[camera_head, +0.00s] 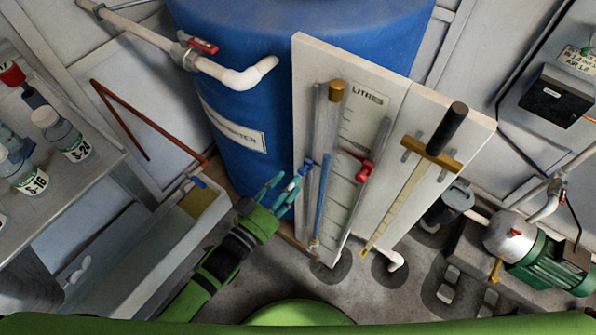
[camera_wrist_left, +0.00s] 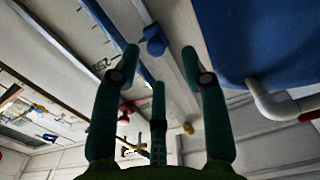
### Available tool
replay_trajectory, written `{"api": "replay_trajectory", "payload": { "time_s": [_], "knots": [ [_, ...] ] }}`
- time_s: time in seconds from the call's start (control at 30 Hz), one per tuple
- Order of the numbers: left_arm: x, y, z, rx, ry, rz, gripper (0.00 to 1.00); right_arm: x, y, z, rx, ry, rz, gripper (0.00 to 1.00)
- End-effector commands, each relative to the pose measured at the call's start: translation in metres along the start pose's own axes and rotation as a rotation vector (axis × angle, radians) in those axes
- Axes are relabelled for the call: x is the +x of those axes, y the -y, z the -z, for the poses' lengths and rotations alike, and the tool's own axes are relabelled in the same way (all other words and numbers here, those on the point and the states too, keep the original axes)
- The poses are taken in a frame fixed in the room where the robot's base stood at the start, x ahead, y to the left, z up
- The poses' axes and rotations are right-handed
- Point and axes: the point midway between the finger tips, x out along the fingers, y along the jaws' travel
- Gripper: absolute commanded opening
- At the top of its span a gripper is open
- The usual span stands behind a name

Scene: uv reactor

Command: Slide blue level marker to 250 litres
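The blue level marker (camera_head: 308,162) sits on the left side of the white gauge board (camera_head: 345,75) marked LITRES, beside a clear sight tube with blue liquid low in it. In the left wrist view the blue marker (camera_wrist_left: 154,41) shows between and just beyond the fingertips. My left gripper (camera_head: 286,183) has its teal fingers spread, close to the marker's left and lower side in the head view. Its fingers (camera_wrist_left: 160,68) stand apart in the wrist view with nothing between them. Whether a finger touches the marker is unclear. My right gripper is out of view.
A red marker (camera_head: 364,171) sits on another rod at the board's right. A black-handled yellow dipstick (camera_head: 410,195) is on the neighbouring panel. The blue tank (camera_head: 235,90) stands behind, with a white pipe and red valve (camera_head: 203,46). A shelf with bottles is at left.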

Motion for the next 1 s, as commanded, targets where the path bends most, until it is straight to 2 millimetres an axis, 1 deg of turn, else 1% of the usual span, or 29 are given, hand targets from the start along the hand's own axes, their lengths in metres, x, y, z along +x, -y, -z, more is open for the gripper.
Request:
{"api": "replay_trajectory", "payload": {
  "time_s": [0.03, 0.1, 0.2, 0.33, 0.5, 1.0],
  "knots": [
    [-0.013, -0.002, 0.000, 0.000, 0.001, -0.003, 0.44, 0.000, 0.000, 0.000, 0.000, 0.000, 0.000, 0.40],
    [-0.027, -0.002, 0.000, 0.000, 0.001, -0.002, 0.44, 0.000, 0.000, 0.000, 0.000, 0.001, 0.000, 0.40],
    [-0.044, -0.002, 0.001, 0.000, -0.001, -0.004, 0.44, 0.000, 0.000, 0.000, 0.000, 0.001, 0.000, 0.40],
    [-0.059, -0.002, 0.001, -0.001, -0.004, -0.004, 0.44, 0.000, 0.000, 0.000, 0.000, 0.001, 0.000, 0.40],
    [-0.066, -0.003, 0.002, 0.000, -0.005, -0.004, 0.44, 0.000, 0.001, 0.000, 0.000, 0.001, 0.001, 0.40],
    [-0.066, -0.003, 0.002, 0.000, -0.005, -0.004, 0.44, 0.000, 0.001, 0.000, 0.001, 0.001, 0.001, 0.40]
  ]
}}
